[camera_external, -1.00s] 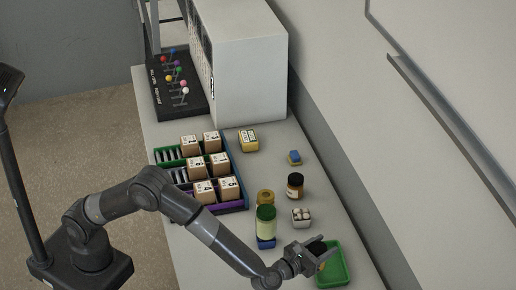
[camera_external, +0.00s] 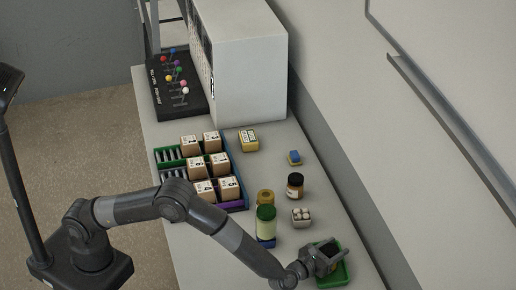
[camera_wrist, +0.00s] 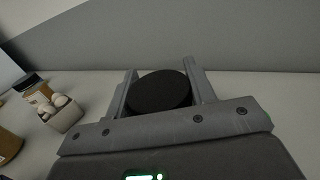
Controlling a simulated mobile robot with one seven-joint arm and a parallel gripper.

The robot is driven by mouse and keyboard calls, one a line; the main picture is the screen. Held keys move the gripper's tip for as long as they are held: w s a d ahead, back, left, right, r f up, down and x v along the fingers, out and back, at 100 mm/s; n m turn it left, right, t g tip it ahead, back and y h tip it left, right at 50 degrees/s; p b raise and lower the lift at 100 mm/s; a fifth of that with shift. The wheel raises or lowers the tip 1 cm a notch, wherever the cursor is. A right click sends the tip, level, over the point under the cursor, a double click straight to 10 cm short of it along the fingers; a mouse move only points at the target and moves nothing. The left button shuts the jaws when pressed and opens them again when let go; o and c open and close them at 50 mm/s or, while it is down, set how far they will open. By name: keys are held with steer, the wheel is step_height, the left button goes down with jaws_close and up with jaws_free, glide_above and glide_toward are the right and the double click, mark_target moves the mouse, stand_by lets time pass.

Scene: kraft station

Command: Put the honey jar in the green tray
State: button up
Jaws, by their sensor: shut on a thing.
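My gripper (camera_external: 328,250) is shut on a black-lidded jar (camera_wrist: 160,92), whose round lid shows between the two fingers in the wrist view. The jar's body and label are hidden, so I cannot read whether it is the honey jar. The green tray (camera_external: 342,276) lies at the near end of the counter. My gripper and the jar are over the tray's far part; I cannot tell whether the jar touches its floor. Another dark-lidded amber jar (camera_external: 295,187) stands farther back, apart from the tray.
A white carton of round pale items (camera_external: 301,218) stands just behind the tray. A divided rack of boxes (camera_external: 234,190) lies farther left. The wall runs along the right.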

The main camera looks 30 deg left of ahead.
steer(key=shift+r, duration=0.1)
steer(key=o, duration=1.3)
steer(key=shift+s, duration=0.1)
steer(key=v, duration=1.2)
